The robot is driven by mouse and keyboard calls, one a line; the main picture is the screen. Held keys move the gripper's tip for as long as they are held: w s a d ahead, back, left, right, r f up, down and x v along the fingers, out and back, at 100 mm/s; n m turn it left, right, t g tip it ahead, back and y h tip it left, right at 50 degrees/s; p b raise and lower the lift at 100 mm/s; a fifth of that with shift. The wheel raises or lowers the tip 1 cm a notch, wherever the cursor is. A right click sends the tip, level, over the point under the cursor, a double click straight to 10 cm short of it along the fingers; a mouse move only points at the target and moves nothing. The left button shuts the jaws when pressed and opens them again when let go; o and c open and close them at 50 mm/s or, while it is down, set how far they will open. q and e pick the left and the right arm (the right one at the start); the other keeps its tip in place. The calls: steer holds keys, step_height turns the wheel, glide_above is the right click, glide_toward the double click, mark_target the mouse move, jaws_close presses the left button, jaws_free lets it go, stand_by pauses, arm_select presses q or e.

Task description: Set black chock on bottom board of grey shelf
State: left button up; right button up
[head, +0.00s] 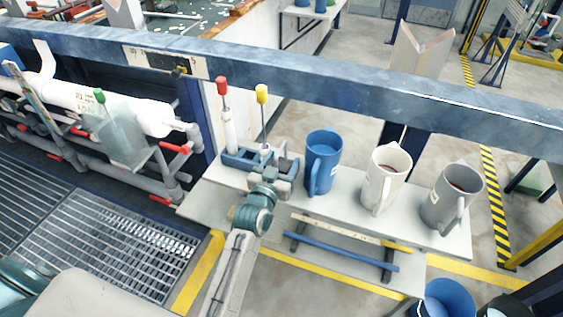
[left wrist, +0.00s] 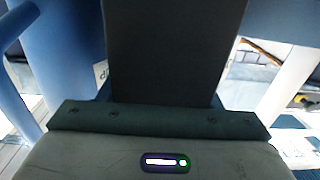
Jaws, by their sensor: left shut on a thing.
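My left gripper (head: 284,168) is shut at the grey shelf's upper board (head: 345,191), left of the blue jug and in front of a small blue rack. In the left wrist view, the black chock (left wrist: 175,50) is a dark, flat-sided block standing straight out from the gripper body, held in the jaws. Its far end runs out of the picture. In the head view I cannot make the chock out clearly against the gripper and rack. The shelf's lower part shows below the upper board, partly hidden by it and my arm. My right gripper is not in view.
A blue jug (head: 322,162), a white jug (head: 386,179) and a grey jug (head: 452,197) stand on the upper board. The blue rack (head: 240,157) holds red- and yellow-topped tools. A long blue-grey beam (head: 330,72) crosses behind. A blue bin (head: 446,299) stands at the lower right.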

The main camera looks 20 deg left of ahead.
arm_select(q)
steer(key=o, duration=1.1)
steer(key=shift+f, duration=0.1)
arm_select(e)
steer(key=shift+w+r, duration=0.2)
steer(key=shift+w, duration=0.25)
arm_select(q)
steer(key=shift+s, duration=0.35)
steer(key=s+b, duration=0.2)
steer(key=s, duration=0.9)
steer(key=shift+s+a, duration=0.15)
steer(key=shift+s, duration=0.05)
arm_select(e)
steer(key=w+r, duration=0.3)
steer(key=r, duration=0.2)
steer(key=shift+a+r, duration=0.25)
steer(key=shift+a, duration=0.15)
